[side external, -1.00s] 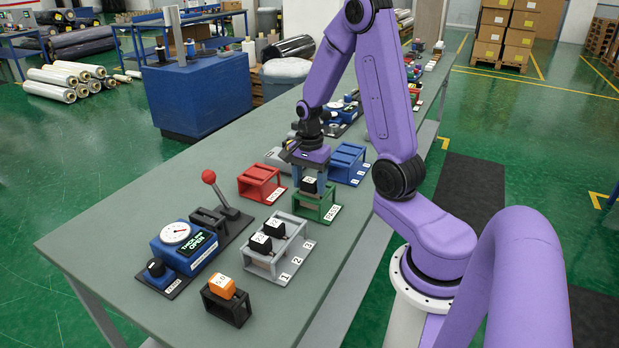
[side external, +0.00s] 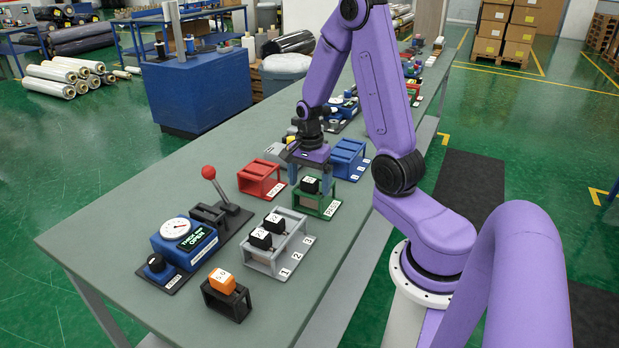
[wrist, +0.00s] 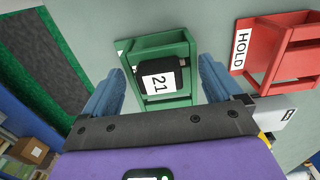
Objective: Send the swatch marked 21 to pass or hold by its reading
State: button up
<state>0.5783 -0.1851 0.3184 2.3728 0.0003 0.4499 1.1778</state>
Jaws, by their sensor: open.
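The swatch marked 21 (wrist: 160,82) is a black block with a white label. It sits in the green rack, whose label partly reads PASS in the side view (side external: 331,208); the rack also shows in the wrist view (wrist: 176,48). The swatch shows in the side view too (side external: 310,185). My gripper (wrist: 160,90) is open, its blue fingers apart on either side of the swatch and rack. The red rack marked HOLD (wrist: 290,50) stands beside it and looks empty; it also shows in the side view (side external: 262,178).
A thickness gauge (side external: 183,240) with a dial and a display reading OPEN stands at left, with a red-knobbed lever (side external: 209,173). A grey numbered rack (side external: 262,262) holds two black swatches. An orange block sits in a black holder (side external: 228,302). A blue rack (side external: 348,158) stands behind the green one.

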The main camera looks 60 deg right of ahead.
jog(key=shift+r, duration=0.1)
notch_tip(320, 180, up, 17)
dwell(0.6)
jog(key=shift+a+r, duration=0.1)
